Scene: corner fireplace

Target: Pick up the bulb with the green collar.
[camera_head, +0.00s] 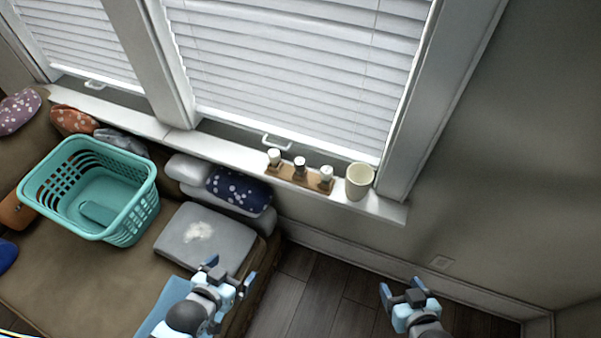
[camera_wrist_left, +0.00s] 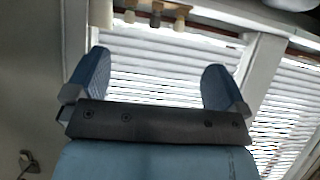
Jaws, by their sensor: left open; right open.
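Three small bulbs stand in a row on a wooden holder (camera_head: 285,174) on the windowsill: a left bulb (camera_head: 274,156), a middle bulb (camera_head: 300,164) and a right bulb (camera_head: 326,174). The collar colours are too small to tell, so I cannot say which is green. The row also shows at the top of the left wrist view (camera_wrist_left: 155,14). My left gripper (camera_head: 231,271) is open and empty, in front of and below the sill, over the sofa's right end. My right gripper (camera_head: 402,288) is open and empty over the floor at the lower right.
A cream cup (camera_head: 359,182) stands just right of the holder on the windowsill (camera_head: 230,152). Blinds and window frame rise behind. A teal basket (camera_head: 120,215), grey cushion (camera_head: 205,240) and dotted blue cushion (camera_head: 238,190) lie on the sofa. Bare floor (camera_head: 310,295) is at its right.

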